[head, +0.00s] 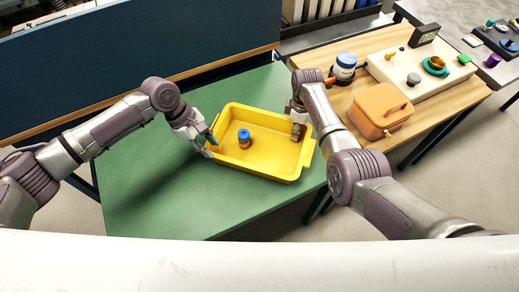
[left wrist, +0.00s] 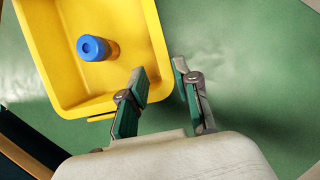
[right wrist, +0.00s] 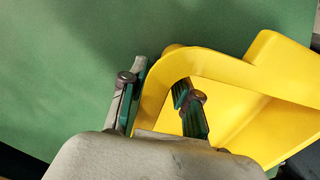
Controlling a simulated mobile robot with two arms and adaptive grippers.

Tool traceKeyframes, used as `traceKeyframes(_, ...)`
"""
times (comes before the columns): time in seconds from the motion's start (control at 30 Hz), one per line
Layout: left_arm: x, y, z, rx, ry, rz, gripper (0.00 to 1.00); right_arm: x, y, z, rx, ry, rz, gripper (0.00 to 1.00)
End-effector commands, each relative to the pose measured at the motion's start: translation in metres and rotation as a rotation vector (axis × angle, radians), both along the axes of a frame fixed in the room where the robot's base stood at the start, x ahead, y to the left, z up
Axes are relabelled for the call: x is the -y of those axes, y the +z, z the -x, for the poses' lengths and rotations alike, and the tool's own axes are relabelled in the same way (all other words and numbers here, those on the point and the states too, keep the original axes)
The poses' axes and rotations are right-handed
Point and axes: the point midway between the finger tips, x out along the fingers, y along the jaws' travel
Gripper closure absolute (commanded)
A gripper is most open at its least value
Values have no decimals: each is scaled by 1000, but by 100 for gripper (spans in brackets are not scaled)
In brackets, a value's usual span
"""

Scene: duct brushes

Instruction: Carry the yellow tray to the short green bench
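The yellow tray (head: 258,167) is on the green bench (head: 150,200), with a blue-capped jar (head: 244,139) standing inside it. My left gripper (head: 209,144) is at the tray's left wall. In the left wrist view, its parted fingers (left wrist: 160,80) straddle the rim, one over the inside and one outside, with a gap between them. The tray (left wrist: 65,75) and jar (left wrist: 96,48) show there too. My right gripper (head: 298,132) is at the tray's right wall. In the right wrist view, its parted fingers (right wrist: 158,88) straddle the yellow rim (right wrist: 210,65); firm contact is hard to tell.
A wooden table (head: 455,92) at the right holds an orange box (head: 380,108), a blue-and-white jar (head: 344,67) and a white block (head: 430,75) with small parts. A dark blue panel (head: 150,45) stands behind the bench. The bench's front left is clear.

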Motion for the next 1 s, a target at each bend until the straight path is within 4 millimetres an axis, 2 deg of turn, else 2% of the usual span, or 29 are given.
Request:
traceKeyframes(0.03, -4, 8, -1, 3, 1, 1, 69, 0, 0, 0, 0, 0, 0, 69)
traceKeyframes(0.2, -10, 25, -2, 2, 0, 0, 69, 0, 0, 0, 0, 0, 0, 69)
traceKeyframes(0.37, -12, 29, -2, 0, 0, 0, 69, 0, 9, -2, 3, 0, 0, 69)
traceKeyframes(0.47, -12, 29, -2, 0, 0, 0, 69, 0, 25, -3, 4, 0, -1, 69)
traceKeyframes(0.8, -12, 28, -2, 0, 0, 0, 69, 1, 95, -6, 4, -1, -1, 69)
traceKeyframes(1.0, -12, 28, -2, 0, 0, 0, 69, 2, 116, -6, 1, -1, 0, 69)
